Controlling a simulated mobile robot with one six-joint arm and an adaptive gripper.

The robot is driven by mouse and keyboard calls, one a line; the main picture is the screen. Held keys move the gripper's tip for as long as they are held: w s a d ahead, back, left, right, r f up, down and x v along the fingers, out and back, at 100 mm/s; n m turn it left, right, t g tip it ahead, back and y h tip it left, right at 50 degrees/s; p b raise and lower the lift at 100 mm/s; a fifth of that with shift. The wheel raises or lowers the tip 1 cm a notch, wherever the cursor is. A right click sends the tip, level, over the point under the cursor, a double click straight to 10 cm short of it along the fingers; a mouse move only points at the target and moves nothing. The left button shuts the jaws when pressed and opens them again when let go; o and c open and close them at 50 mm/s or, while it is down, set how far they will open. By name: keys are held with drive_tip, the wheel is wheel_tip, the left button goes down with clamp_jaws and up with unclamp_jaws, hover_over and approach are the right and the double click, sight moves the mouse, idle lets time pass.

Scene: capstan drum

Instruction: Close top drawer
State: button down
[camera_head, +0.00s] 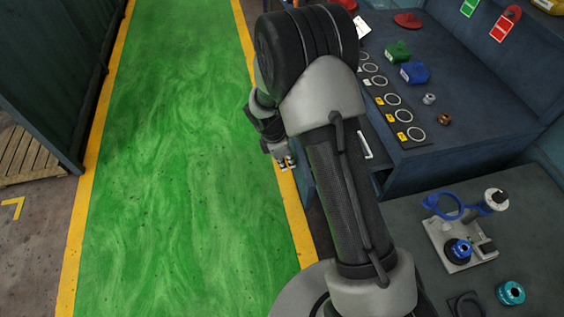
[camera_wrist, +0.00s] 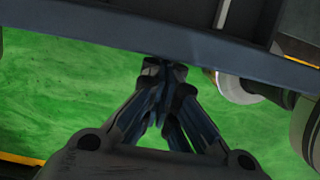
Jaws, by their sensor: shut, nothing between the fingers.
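The drawer shows in the wrist view as a dark blue-grey front panel (camera_wrist: 110,28) across the top, with part of its inside beyond it, so it stands at least partly open. My gripper (camera_head: 286,164) is low in front of the bench, over the floor's yellow line. In the wrist view my gripper's fingertips (camera_wrist: 165,70) are together and empty, close to the panel's lower edge. I cannot tell whether they touch it.
The blue-grey bench (camera_head: 460,120) carries a board with rings (camera_head: 391,99), a green block (camera_head: 398,52) and a blue block (camera_head: 414,72). A fixture with a blue ring (camera_head: 446,206) stands on the nearer table. The green floor lane (camera_head: 180,160) is clear to the left.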

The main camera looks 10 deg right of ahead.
drive_tip(key=d+p, duration=0.2)
drive_tip(key=d, duration=0.6)
drive_tip(key=d+p, duration=0.2)
drive_tip(key=d, duration=0.7)
drive_tip(key=d+p, duration=0.2)
drive_tip(key=d, duration=0.7)
drive_tip(key=shift+w+d, duration=0.25)
